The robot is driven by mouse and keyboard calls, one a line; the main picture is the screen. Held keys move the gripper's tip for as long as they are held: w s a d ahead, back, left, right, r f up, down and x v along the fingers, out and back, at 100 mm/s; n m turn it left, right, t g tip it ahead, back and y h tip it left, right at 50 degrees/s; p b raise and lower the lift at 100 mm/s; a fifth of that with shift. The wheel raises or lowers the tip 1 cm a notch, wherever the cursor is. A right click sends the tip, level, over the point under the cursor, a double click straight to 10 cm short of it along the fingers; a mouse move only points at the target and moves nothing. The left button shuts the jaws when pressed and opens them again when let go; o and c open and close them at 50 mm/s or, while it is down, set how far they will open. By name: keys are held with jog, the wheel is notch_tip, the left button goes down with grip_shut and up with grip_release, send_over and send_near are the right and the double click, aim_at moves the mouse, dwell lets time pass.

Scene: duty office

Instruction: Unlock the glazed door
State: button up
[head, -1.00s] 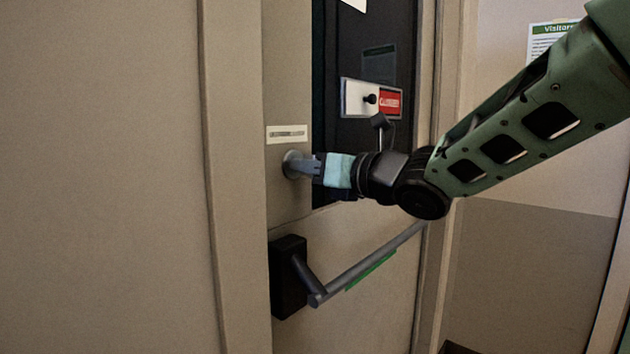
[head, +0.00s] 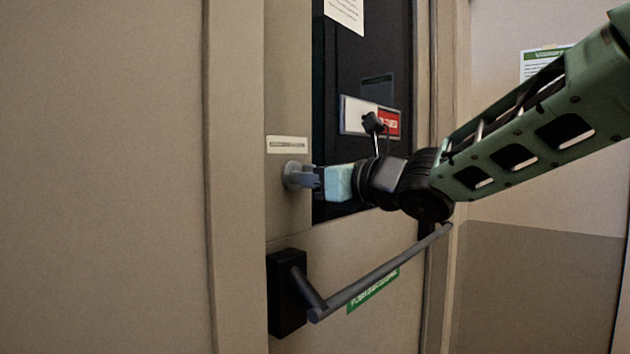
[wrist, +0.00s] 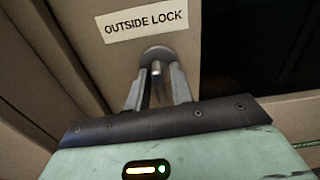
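The glazed door (head: 345,245) is closed in its frame, with a dark glass pane. On its left stile is a round grey lock knob (head: 293,175), below a pale label (head: 287,145). In the wrist view the label (wrist: 145,18) reads "OUTSIDE LOCK". My gripper (head: 308,178) is at the knob, pointing left at it. In the wrist view the two fingertips of my gripper (wrist: 158,82) straddle a small upright metal piece (wrist: 156,70) on the lock, with narrow gaps seeming to show on both sides. The fingers hide part of the lock.
A grey push bar (head: 385,270) with a black housing (head: 287,292) and a green sticker (head: 373,291) crosses the door below my gripper. A red and white sign (head: 370,118) is on the glass above my wrist. A green-headed notice (head: 540,66) hangs on the right wall.

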jog(key=shift+o, duration=0.2)
jog(key=shift+d, duration=0.1)
jog(key=b+v, duration=0.3)
jog(key=v, duration=0.6)
dwell(0.5)
